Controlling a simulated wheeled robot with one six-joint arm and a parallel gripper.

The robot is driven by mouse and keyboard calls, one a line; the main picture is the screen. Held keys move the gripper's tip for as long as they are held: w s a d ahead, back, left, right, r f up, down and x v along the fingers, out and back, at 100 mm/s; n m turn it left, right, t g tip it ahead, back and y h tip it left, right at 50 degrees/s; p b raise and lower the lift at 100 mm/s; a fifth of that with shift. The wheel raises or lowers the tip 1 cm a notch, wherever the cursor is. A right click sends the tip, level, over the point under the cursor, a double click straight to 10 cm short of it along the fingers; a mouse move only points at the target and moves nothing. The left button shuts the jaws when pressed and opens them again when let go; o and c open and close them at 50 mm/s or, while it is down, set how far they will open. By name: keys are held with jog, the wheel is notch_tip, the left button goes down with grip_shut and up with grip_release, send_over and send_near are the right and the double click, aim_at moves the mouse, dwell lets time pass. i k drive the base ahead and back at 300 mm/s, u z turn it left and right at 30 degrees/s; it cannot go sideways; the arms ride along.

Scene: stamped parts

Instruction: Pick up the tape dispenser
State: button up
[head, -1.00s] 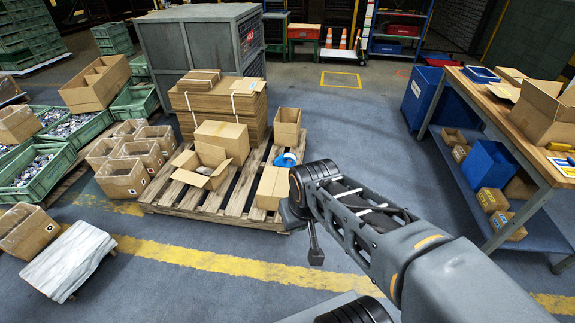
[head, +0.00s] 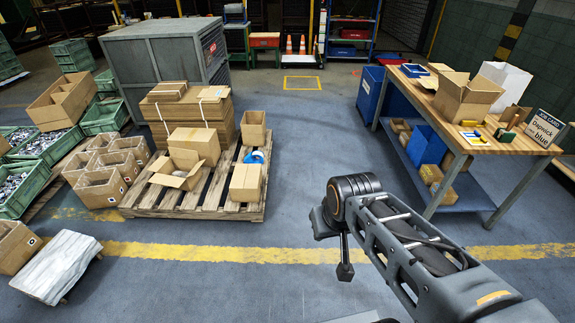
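A small blue object with a pale part, which looks like the tape dispenser (head: 254,157), sits on the wooden pallet (head: 213,202) among cardboard boxes. The box in front hides its lower part. My gripper (head: 344,272) hangs down over the floor, to the right of and nearer than the pallet, well apart from the blue object. I see the gripper as a small dark shape. Its fingers are too small to tell apart, and nothing shows held below it.
A tan box (head: 245,183) stands in front of the blue object and another box (head: 253,127) behind it. A workbench (head: 512,142) with boxes and a job card (head: 544,129) stands at right. Floor between pallet and bench is clear. A white-topped slab (head: 57,265) lies front left.

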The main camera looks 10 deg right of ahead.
aim_at(250, 159)
jog(key=u, duration=0.4)
jog(key=k, duration=0.25)
jog(key=z, duration=1.2)
jog(key=i, duration=4.2)
jog(key=u, duration=1.05)
jog(key=i, duration=1)
jog(key=u, duration=1.9)
jog(key=i, duration=0.75)
jog(key=u, duration=0.45)
